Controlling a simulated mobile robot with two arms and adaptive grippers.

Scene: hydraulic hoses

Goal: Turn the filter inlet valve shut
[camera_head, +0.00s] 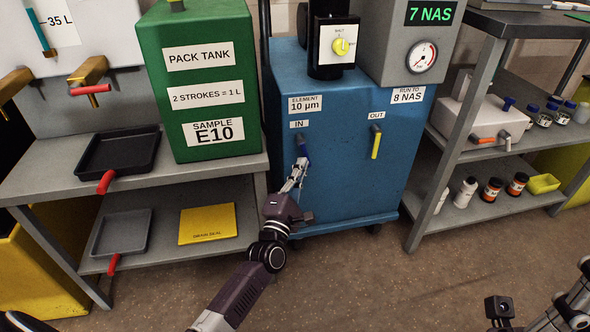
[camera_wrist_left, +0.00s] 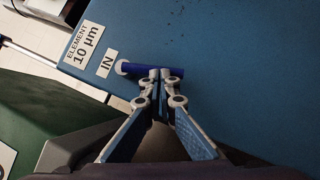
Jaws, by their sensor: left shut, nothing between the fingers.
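The filter inlet valve has a blue lever handle (camera_head: 305,150) below the "IN" label on the blue filter cart (camera_head: 345,180). The lever hangs down, leaning slightly right. In the left wrist view the blue lever (camera_wrist_left: 170,71) crosses the picture just beyond the fingertips. My left gripper (camera_head: 300,164) is shut and empty, its tips at the lever; they also show in the left wrist view (camera_wrist_left: 160,75). I cannot tell whether they touch it. Part of my right arm's end (camera_head: 575,308) shows at the bottom right corner, with its fingers unclear.
The yellow outlet lever (camera_head: 376,145) hangs down under "OUT". A green pack tank (camera_head: 200,110) stands on the left bench near my left arm. A grey shelf (camera_head: 470,215) with bottles stands at the right. The floor in front is clear.

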